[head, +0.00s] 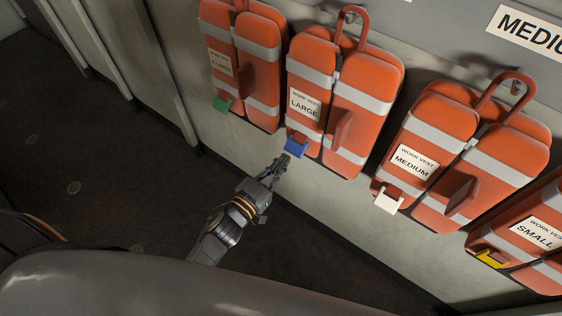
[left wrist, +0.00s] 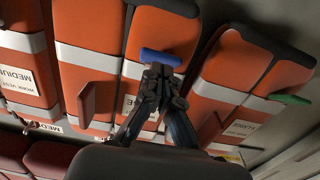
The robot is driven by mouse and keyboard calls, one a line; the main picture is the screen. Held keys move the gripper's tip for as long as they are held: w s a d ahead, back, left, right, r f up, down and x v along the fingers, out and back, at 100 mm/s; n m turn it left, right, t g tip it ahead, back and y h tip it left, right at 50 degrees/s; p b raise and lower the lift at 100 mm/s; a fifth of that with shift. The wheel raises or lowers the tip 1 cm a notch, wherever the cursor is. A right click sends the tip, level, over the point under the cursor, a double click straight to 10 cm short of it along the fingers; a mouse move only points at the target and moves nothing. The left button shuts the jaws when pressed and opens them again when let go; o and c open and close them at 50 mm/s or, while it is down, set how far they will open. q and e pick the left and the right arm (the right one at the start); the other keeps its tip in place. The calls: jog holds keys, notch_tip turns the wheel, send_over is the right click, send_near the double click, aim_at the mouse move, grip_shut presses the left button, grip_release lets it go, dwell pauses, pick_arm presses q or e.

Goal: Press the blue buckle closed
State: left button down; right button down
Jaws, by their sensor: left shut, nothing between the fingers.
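The blue buckle (head: 295,147) is a small flap at the lower left edge of the orange work vest labelled LARGE (head: 318,95). It sits at a tilt to the vest front; I cannot tell whether it is latched. My left gripper (head: 283,160) is shut and empty, with its fingertips just below and left of the buckle in the head view. In the left wrist view the blue buckle (left wrist: 160,57) lies right beyond the shut fingertips (left wrist: 158,71), which overlap its lower edge. I cannot tell whether they touch. My right gripper is not in view.
Neighbouring orange vests hang along the grey wall, with a green buckle (head: 222,104), a white buckle (head: 388,200) and a yellow buckle (head: 492,258). Flaps like the LARGE vest's orange one (head: 342,130) jut out. The dark floor (head: 90,160) at left is clear.

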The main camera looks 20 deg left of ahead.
aim_at(293, 152)
pick_arm(q)
jog(key=shift+x, duration=2.05)
jog(key=shift+f+b, duration=0.3)
jog(key=shift+f, duration=0.05)
jog(key=shift+w+d, duration=0.1)
jog(key=shift+w, duration=0.2)
dwell(0.5)
jog(key=shift+f, duration=0.2)
jog(key=shift+w+d, duration=0.15)
jog(key=shift+w, duration=0.3)
dwell(0.4)
jog(key=shift+f, duration=0.15)
jog(key=shift+w, duration=0.1)
dwell(0.7)
